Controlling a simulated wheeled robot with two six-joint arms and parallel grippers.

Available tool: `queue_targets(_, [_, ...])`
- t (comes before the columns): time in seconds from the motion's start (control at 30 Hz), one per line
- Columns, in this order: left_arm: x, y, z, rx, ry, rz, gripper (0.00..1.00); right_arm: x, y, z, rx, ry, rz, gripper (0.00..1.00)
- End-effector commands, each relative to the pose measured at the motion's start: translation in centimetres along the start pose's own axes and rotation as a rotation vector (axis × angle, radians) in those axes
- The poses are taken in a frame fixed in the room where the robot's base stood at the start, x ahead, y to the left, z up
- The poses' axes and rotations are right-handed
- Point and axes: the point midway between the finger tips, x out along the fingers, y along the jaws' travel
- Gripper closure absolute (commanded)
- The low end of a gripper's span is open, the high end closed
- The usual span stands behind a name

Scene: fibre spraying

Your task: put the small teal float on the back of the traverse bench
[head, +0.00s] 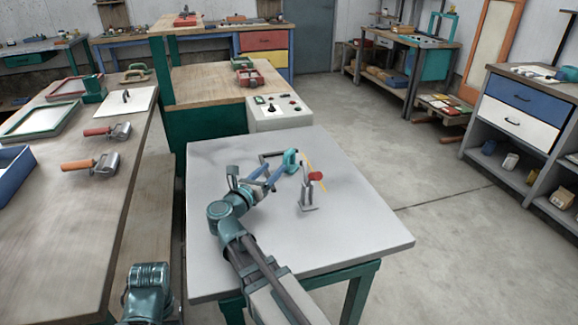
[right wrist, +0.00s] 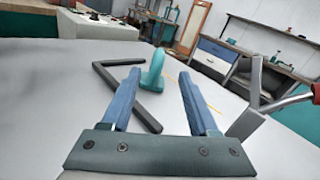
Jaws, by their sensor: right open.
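The small teal float (head: 291,158) stands on the grey table (head: 350,225), towards its far side. In the right wrist view the float (right wrist: 153,72) is ahead of my fingers and between their lines, with a gap before it. My right gripper (head: 274,170) is open and empty, low over the table, just short of the float. Its two blue fingers (right wrist: 158,103) are spread apart. My left gripper is out of view. The pictures do not settle which surface is the traverse bench.
A dark angled bracket (right wrist: 125,90) lies left of the float, partly behind a finger. A red-handled metal tool (head: 310,187) stands to the right. A control box (head: 278,112) is behind the table, by a wooden-topped green bench (head: 205,80). The table's front right is clear.

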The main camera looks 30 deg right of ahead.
Motion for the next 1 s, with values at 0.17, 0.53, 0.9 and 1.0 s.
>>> queue_targets(0.17, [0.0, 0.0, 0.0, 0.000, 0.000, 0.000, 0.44, 3.4, 0.1, 0.0, 0.000, 0.001, -0.005, 0.39])
queue_targets(0.53, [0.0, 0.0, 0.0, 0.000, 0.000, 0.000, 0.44, 8.0, 0.0, 0.0, 0.000, 0.000, -0.002, 0.39])
queue_targets(0.9, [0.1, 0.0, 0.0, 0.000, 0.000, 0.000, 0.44, 9.4, 0.1, 0.0, 0.000, 0.000, -0.002, 0.39])
queue_targets(1.0, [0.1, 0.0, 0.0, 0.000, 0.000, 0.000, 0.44, 10.8, 0.2, -0.1, 0.000, 0.001, -0.003, 0.39])
